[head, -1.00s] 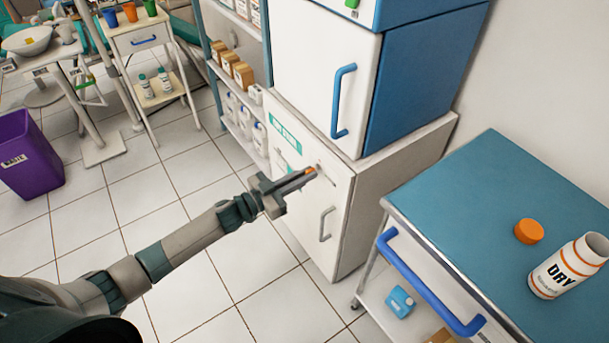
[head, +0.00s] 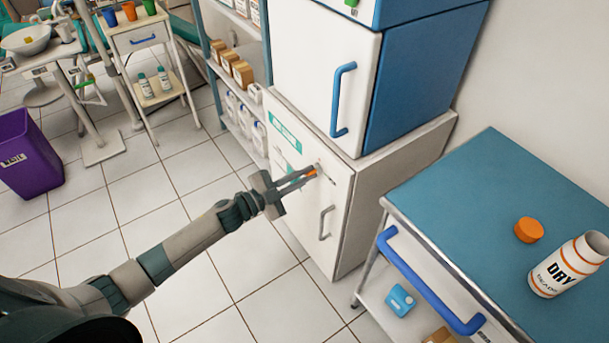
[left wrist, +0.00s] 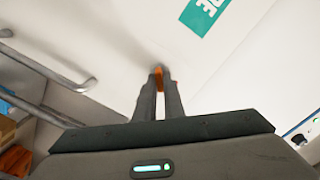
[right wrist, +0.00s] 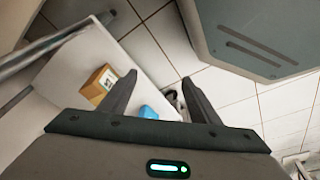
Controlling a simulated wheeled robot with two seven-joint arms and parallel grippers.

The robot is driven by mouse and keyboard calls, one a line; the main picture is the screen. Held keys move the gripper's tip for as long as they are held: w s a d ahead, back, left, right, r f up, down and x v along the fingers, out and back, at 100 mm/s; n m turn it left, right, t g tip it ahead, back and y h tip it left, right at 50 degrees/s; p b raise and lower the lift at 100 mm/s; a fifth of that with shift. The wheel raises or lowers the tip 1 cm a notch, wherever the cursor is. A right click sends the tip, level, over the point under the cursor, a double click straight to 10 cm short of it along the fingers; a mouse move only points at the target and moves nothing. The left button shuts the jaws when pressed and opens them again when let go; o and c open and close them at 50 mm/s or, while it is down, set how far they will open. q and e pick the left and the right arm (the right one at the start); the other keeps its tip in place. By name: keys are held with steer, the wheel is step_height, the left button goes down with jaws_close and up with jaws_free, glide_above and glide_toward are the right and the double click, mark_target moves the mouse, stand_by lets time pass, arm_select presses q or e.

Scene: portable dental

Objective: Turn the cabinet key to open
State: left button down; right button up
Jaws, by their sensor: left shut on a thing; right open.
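The white lower cabinet (head: 335,225) stands under the blue and white unit, its door closed with a grey bar handle (head: 325,223). An orange key (head: 311,174) is at the door's upper part, near the lock. My left gripper (head: 308,174) is shut on the key. In the left wrist view the orange key (left wrist: 158,76) shows between the two fingertips, close against the white door; the lock itself is mostly hidden. My right gripper (right wrist: 160,95) is open and empty; it shows only in the right wrist view.
A blue-topped trolley (head: 470,200) with a blue rail stands at the right, carrying an orange cap (head: 529,230) and a white bottle (head: 570,268). A shelf (head: 235,90) with boxes is left of the cabinet. The tiled floor before the cabinet is clear.

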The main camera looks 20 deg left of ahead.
arm_select(q)
steer(key=m, duration=0.2)
steer(key=shift+f+m+b, duration=0.1)
steer(key=shift+m+b, duration=0.2)
steer(key=shift+m, duration=0.6)
steer(key=shift+m+b, duration=0.75)
steer(key=shift+m, duration=1.65)
arm_select(e)
steer(key=w+v, duration=0.1)
steer(key=v, duration=0.5)
steer(key=shift+r, duration=0.55)
arm_select(q)
steer(key=c, duration=1.9)
jaws_free()
steer(key=shift+o, duration=0.2)
steer(key=shift+s, duration=0.1)
